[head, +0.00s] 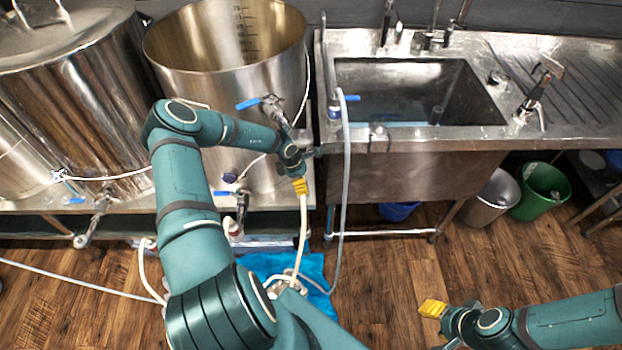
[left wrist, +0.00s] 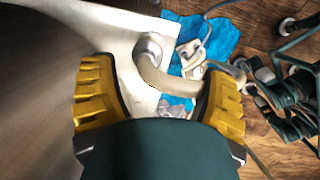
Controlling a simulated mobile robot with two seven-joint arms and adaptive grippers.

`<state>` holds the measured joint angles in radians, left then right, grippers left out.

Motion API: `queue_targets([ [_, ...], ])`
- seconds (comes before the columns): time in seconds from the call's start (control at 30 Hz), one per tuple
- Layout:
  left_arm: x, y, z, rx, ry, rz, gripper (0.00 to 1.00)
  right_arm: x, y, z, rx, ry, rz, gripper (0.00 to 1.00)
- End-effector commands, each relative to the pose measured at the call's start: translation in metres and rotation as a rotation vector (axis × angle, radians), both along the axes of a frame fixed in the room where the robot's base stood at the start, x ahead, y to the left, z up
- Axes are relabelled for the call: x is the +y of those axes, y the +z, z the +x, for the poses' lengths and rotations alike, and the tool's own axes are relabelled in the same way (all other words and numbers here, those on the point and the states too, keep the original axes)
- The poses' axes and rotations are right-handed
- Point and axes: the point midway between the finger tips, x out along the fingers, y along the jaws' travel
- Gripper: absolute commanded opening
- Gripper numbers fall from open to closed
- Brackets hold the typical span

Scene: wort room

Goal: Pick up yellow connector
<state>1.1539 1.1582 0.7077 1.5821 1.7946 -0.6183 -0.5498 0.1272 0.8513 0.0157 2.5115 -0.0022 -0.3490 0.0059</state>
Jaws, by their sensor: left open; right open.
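I cannot make out a separate yellow connector in either view; the yellow patches I see are the finger pads of my grippers. My left gripper (head: 300,186) is beside the front of the open steel kettle (head: 215,95). In the left wrist view its two yellow fingers (left wrist: 160,98) are spread wide. A cream hose (left wrist: 165,78) curves across the gap between them, and I see no grip on it. In the head view a pale hose (head: 302,225) hangs below the fingers. My right gripper (head: 433,308) is over the wooden floor at lower right, open, partly visible.
A lidded steel kettle (head: 80,110) stands at left. The steel sink (head: 415,90) is at the back right, with a grey hose (head: 346,190) hanging in front. A blue cloth (head: 318,268) lies on the floor. Green (head: 541,192) and grey (head: 491,200) bins stand under the counter.

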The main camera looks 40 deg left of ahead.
Motion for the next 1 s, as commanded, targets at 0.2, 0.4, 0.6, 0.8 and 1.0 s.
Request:
queue_targets([
  [0.2, 0.018, -0.004, -0.004, 0.008, 0.103, -0.055, 0.75, 0.0, 0.0, -0.001, 0.002, 0.001, 0.0, 0.47],
  [0.4, 0.014, -0.022, 0.001, 0.007, 0.102, -0.056, 0.75, 0.0, -0.005, -0.001, 0.002, 0.001, 0.0, 0.47],
  [0.6, 0.01, -0.04, 0.007, 0.007, 0.102, -0.056, 0.75, 0.0, -0.012, 0.001, -0.001, 0.001, 0.0, 0.47],
  [0.8, 0.005, -0.067, 0.014, 0.006, 0.102, -0.055, 0.75, 0.0, -0.02, 0.002, -0.006, -0.001, -0.001, 0.47],
  [1.0, 0.005, -0.069, 0.015, 0.006, 0.102, -0.054, 0.75, 0.0, -0.019, 0.003, -0.006, 0.0, -0.001, 0.47],
])
